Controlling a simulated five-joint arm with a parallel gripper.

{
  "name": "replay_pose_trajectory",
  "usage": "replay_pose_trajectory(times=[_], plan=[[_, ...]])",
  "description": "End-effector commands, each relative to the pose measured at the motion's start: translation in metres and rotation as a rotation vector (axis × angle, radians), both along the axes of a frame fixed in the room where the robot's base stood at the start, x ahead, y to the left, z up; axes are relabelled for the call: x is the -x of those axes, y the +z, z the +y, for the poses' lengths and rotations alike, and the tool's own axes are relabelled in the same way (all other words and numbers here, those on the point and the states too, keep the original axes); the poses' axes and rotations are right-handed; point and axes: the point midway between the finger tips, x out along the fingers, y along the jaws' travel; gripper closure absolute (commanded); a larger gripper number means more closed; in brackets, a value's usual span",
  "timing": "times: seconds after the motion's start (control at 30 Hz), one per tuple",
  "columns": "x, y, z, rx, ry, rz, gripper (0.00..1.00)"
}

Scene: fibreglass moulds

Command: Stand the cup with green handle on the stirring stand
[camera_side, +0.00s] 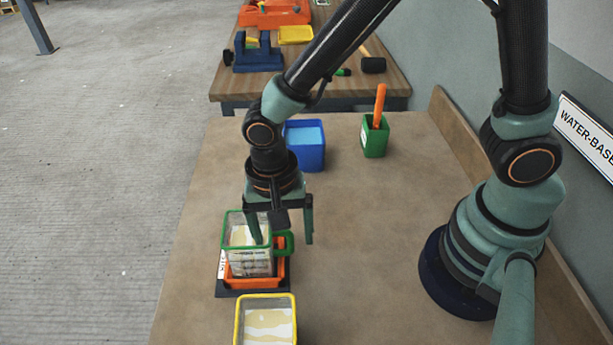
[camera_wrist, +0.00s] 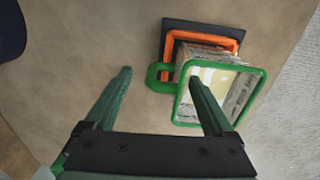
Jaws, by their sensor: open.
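The cup with green handle (camera_side: 247,259) is a clear-walled, printed cup with a green rim and pale contents. It looks upright within the orange frame of the stirring stand (camera_side: 236,283), which has a dark base; full seating is hard to tell. In the wrist view the cup's green rim (camera_wrist: 222,66) overlaps the orange frame (camera_wrist: 166,48), and the handle (camera_wrist: 157,88) points left. My gripper (camera_side: 281,240) is open above the cup. In the wrist view, one finger of my gripper (camera_wrist: 160,80) overlaps the cup's opening and the other is left of the handle. Finger contact is unclear.
A yellow-rimmed container (camera_side: 265,322) with pale contents stands in front of the stand. Behind are a blue container (camera_side: 306,158) and a green holder (camera_side: 375,139) with an orange-handled tool. The bench (camera_side: 350,250) right of the cup is clear.

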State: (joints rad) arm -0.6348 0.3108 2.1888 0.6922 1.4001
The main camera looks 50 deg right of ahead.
Motion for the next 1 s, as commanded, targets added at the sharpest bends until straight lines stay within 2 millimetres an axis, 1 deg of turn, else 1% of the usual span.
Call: replay_pose_trajectory(times=[0.03, 0.3, 0.4, 0.5, 0.67, 0.77, 0.87, 1.0], plan=[[-0.003, 0.012, 0.001, -0.005, -0.002, -0.008, 0.12], [-0.007, 0.069, 0.003, -0.009, -0.008, -0.012, 0.12], [-0.007, 0.084, 0.003, -0.008, -0.009, -0.011, 0.12], [-0.008, 0.095, 0.003, -0.008, -0.010, -0.011, 0.12], [-0.010, 0.106, -0.002, -0.015, 0.001, -0.019, 0.12], [-0.016, 0.116, -0.017, -0.039, 0.051, -0.053, 0.12], [-0.025, 0.132, -0.045, -0.066, 0.146, -0.118, 0.12], [-0.032, 0.155, -0.093, -0.073, 0.318, -0.241, 0.12]])
